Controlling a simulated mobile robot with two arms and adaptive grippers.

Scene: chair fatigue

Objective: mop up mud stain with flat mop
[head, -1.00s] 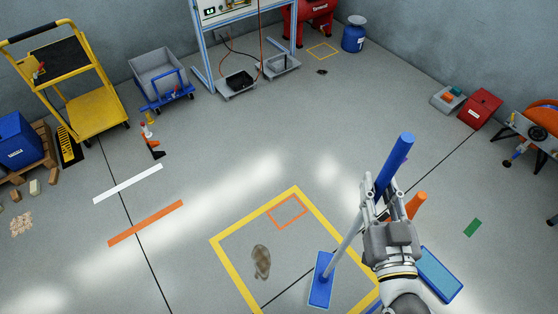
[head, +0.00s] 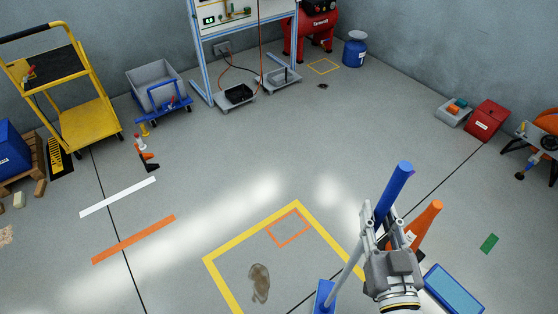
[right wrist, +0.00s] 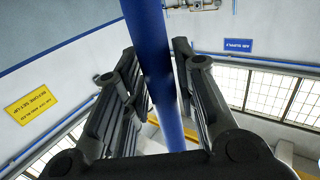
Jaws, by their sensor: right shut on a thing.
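The flat mop has a blue grip (head: 396,188), a grey pole (head: 347,262) and a blue flat head (head: 323,297) at the bottom edge of the head view. My right gripper (head: 380,212) is shut on the mop's handle, which stands tilted. In the right wrist view the blue handle (right wrist: 152,60) runs between the two dark fingers. The brown mud stain (head: 259,283) lies on the floor inside the yellow taped square (head: 250,228), to the left of the mop head and apart from it. My left gripper is not in view.
An orange cone (head: 427,220) stands just behind my right gripper, and a blue tray (head: 453,288) lies to its right. A small orange outline (head: 289,229) marks the square's far corner. The yellow cart (head: 75,105) and grey trolley (head: 158,90) stand far left. The middle floor is clear.

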